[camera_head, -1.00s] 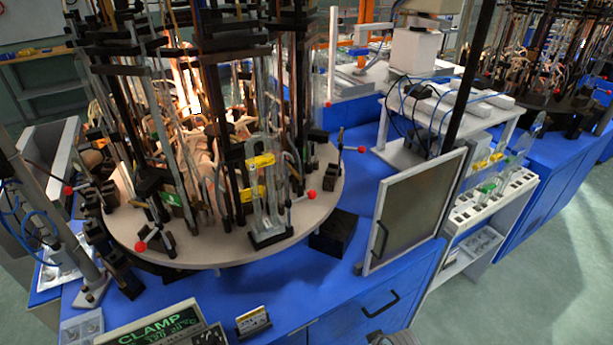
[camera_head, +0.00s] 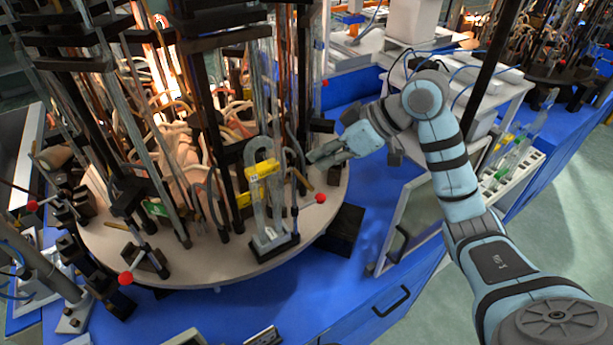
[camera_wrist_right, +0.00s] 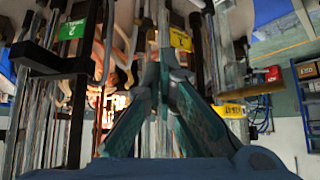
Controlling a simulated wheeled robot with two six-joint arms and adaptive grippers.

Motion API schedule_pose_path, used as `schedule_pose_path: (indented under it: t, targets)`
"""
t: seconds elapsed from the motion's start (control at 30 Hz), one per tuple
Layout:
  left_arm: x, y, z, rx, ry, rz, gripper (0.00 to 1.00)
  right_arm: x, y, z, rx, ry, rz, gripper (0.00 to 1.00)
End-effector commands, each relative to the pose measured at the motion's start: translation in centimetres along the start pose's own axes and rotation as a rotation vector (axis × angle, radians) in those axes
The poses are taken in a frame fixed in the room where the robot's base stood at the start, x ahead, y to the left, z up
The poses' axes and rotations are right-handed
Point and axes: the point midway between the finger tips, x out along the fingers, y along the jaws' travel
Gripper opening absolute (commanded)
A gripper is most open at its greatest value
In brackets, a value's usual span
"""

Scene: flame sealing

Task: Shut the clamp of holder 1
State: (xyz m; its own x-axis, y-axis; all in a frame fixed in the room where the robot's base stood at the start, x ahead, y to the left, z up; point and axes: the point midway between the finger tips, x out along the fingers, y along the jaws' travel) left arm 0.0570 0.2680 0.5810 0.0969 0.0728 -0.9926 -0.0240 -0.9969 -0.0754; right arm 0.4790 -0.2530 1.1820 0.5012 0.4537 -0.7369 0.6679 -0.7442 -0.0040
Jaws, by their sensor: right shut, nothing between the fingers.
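A glass-tube holder with a yellow tag (camera_head: 263,169) stands upright at the front right of the round turntable (camera_head: 200,262). In the right wrist view a yellow tag marked 1 (camera_wrist_right: 180,39) hangs just beyond my fingers, so I take this as holder 1. A red-knobbed lever (camera_head: 320,198) sticks out beside it; whether its clamp is open or shut I cannot tell. My right gripper (camera_head: 312,159) is shut and empty, to the right of the holder. Its fingertips also meet in the right wrist view (camera_wrist_right: 164,62). Contact with the clamp cannot be made out. My left gripper is not in view.
A green-tagged holder (camera_head: 156,208) stands further left; its tag also shows in the right wrist view (camera_wrist_right: 72,28). Dark posts and hoses crowd the turntable. A black block (camera_head: 344,232) sits at its right edge. The blue bench (camera_head: 300,290) is mostly clear in front.

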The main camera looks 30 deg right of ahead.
Motion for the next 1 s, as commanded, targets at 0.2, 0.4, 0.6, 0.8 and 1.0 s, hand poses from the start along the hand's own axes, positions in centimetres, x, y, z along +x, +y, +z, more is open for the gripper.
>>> schedule_pose_path:
  t: [0.2,0.4,0.6,0.8,1.0]
  targets:
    - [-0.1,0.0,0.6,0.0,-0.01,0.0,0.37,0.5,0.1,0.2,0.006,-0.001,0.003,0.0]
    - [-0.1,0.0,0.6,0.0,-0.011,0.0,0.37,3.8,0.0,0.1,0.007,0.002,-0.003,0.0]
    - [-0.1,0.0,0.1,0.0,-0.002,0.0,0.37,8.3,0.0,0.1,0.006,0.0,-0.003,0.0]
    - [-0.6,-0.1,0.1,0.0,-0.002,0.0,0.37,8.9,0.2,1.9,0.003,-0.006,0.005,0.0]
    - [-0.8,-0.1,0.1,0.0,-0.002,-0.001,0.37,8.0,0.1,3.4,0.003,-0.002,0.003,0.0]
